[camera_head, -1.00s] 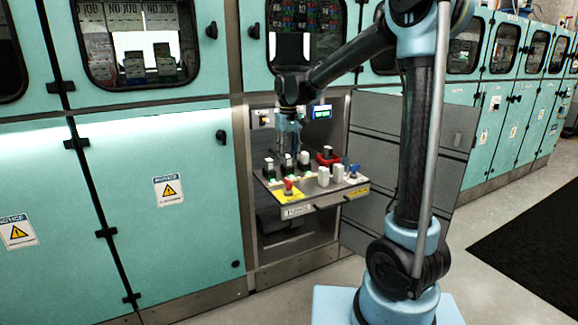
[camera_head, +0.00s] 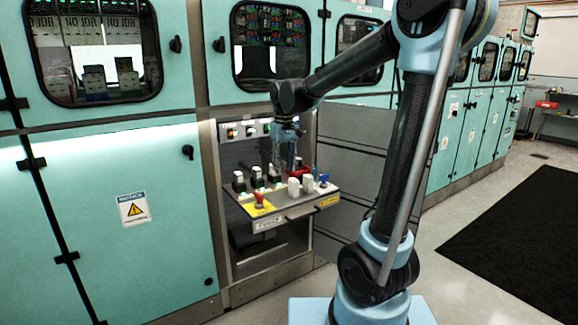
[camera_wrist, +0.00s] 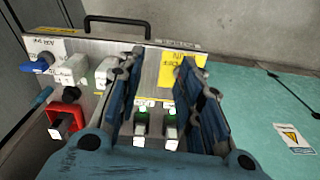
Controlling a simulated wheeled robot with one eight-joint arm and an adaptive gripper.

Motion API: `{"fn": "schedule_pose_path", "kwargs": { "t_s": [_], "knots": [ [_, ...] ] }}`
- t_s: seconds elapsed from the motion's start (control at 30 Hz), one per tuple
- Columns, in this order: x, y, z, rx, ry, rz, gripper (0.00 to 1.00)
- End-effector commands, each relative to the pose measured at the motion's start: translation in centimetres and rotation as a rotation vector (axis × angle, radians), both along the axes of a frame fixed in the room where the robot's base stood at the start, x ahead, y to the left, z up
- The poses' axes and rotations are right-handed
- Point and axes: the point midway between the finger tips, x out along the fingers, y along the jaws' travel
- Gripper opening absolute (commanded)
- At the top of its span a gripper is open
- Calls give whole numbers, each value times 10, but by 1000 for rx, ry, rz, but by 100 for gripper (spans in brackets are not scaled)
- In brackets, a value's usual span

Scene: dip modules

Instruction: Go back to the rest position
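My gripper (camera_head: 287,150) is above the control shelf (camera_head: 290,213) of the open cabinet bay, at the end of my raised arm. In the wrist view my gripper (camera_wrist: 163,95) points at the shelf with its two blue fingers spread and nothing held between them. Two dark and white modules (camera_wrist: 141,125) with green lights show beyond the fingers. In the head view a row of such modules (camera_head: 257,178) stands upright at the shelf's back left. The far end of the row is partly hidden by my gripper.
The shelf also carries a red knob (camera_head: 259,200), white blocks (camera_head: 293,187) and a blue switch (camera_wrist: 42,64). A red-framed module (camera_wrist: 65,120) is beside my gripper in the wrist view. Teal cabinets (camera_head: 120,220) flank the bay. Open floor and a black mat (camera_head: 520,235) lie right.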

Motion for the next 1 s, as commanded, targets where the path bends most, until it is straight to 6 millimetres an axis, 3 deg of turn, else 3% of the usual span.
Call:
{"fn": "schedule_pose_path", "kwargs": {
  "t_s": [0.1, 0.4, 0.67, 1.0],
  "knots": [
    [-22, -36, -1, 6, -14, -48, 33],
    [-78, -107, -16, 20, -50, -160, 33],
    [-131, -155, -43, 28, -81, -257, 33],
    [-198, -200, -94, 34, -124, -382, 33]
  ]
}}
